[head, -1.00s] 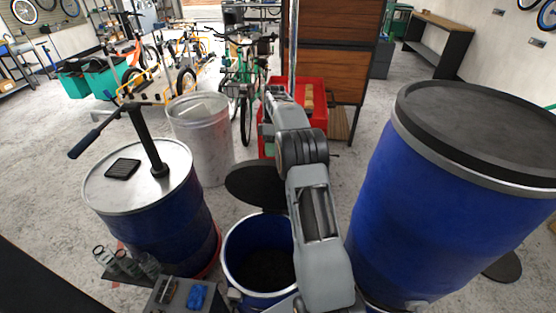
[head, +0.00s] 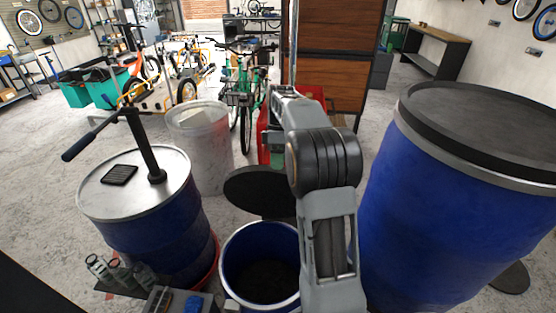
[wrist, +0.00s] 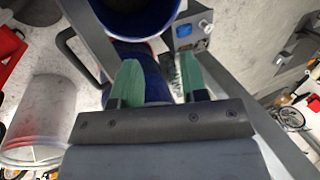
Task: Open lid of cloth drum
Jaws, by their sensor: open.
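A small blue drum (head: 228,268) stands low in the middle of the head view with its top uncovered and a dark inside. A round black lid (head: 258,192) stands out just behind its rim; whether it is joined to the drum is unclear. A larger blue drum at the right (head: 415,225) has a dark lid (head: 490,125) lying shut on top. No label shows which one is the cloth drum. My gripper (wrist: 158,78) is open and empty in the wrist view, its green fingers apart, with blue drum surfaces beyond them. In the head view my arm hides it.
A blue drum with a silver top (head: 135,190) and a pump handle (head: 145,140) stands at the left. A metal bin (head: 200,150) is behind it. A red crate (head: 264,140) is beyond my arm. Bikes stand farther back. Open floor lies at the left rear.

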